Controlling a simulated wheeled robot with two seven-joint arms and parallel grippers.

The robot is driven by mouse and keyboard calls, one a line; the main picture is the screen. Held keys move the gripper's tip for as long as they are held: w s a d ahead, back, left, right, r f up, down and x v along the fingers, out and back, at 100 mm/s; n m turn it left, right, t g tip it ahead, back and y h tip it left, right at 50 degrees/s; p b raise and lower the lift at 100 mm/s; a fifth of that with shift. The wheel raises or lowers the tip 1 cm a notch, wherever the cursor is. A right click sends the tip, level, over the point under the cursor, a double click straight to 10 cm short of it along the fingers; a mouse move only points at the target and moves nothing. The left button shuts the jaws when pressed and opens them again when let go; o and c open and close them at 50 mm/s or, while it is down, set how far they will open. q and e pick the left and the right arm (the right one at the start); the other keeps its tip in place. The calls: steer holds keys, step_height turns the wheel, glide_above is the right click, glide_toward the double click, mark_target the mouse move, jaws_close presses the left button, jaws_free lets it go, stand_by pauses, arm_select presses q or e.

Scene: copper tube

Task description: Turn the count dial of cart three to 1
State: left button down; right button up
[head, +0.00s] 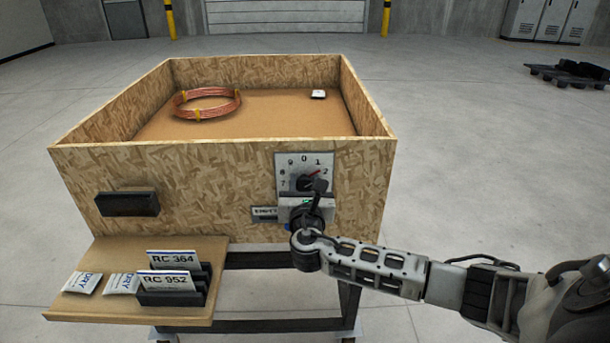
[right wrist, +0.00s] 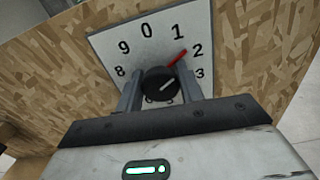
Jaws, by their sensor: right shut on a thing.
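The count dial (head: 306,181) is a black knob on a pale number plate (head: 285,160) on the cart's (head: 230,185) front wall. In the right wrist view the knob (right wrist: 160,82) has a red pointer (right wrist: 178,57) that stands between 1 and 2. My right gripper (head: 316,187) reaches the dial from below and is shut on the knob, with one finger on each side, as the right wrist view also shows (right wrist: 160,92). It hides the lower part of the plate. My left gripper is not in view.
The open chipboard box holds a copper coil (head: 207,116) and a small white packet (head: 318,94). A black handle (head: 127,204) is on the front wall. A shelf (head: 75,246) at lower left carries cards and packets. Open floor lies to the right.

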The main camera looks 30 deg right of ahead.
steer(key=shift+r+n+p, duration=0.1)
steer(key=shift+n+p, duration=0.65)
steer(key=shift+n, duration=1.35)
steer(key=o, duration=1)
steer(key=shift+a, duration=0.1)
steer(key=b+v, duration=0.1)
steer(key=v, duration=1.5)
steer(key=shift+w, duration=0.1)
